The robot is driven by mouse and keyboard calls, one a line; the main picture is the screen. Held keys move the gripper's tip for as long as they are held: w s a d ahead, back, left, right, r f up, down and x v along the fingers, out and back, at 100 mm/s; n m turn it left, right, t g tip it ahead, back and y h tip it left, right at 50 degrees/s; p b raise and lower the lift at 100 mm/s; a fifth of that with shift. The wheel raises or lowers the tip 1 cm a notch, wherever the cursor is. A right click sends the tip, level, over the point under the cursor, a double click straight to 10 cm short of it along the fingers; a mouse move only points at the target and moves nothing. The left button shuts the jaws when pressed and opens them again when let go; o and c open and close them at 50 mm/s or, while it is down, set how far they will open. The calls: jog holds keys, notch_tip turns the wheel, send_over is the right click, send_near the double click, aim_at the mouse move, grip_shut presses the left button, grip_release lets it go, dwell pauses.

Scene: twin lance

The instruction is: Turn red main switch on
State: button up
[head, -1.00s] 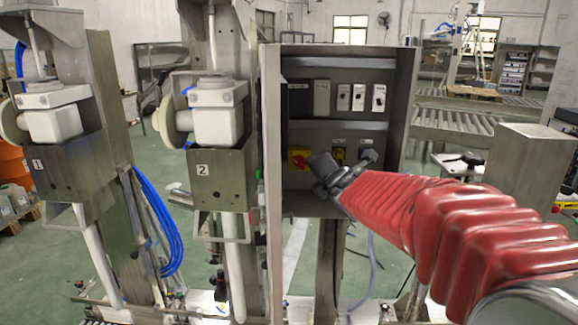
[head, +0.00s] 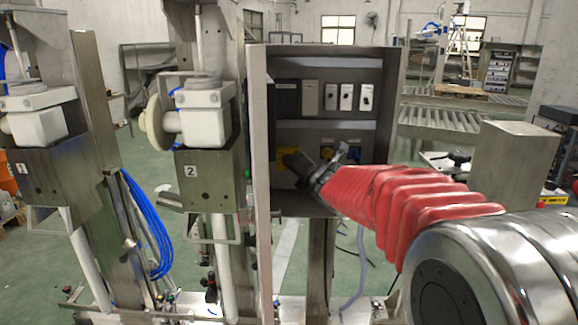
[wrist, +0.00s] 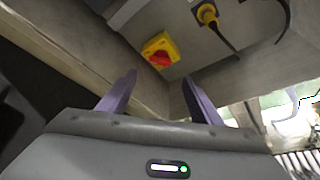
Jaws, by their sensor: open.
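The red main switch (wrist: 160,60) is a red rotary knob on a yellow plate, on the grey panel inside the cabinet. In the wrist view it lies just beyond my gripper (wrist: 158,80), between and ahead of the two fingertips. The purple-grey fingers are open, with nothing between them. In the head view my gripper (head: 308,163) is in front of the cabinet's lower panel. It hides the red knob there, and only an edge of the yellow plate (head: 281,160) shows to its left. I cannot tell the exact gap to the knob.
The cabinet (head: 258,190) has side walls close around the panel. A yellow connector (wrist: 207,14) with a black cable sits right of the switch. White switches (head: 346,97) are on the upper panel. White pump units (head: 205,125) stand left of the cabinet.

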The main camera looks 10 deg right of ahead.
jog(key=x, duration=1.1)
jog(key=shift+w, duration=0.1)
jog(key=c, duration=1.1)
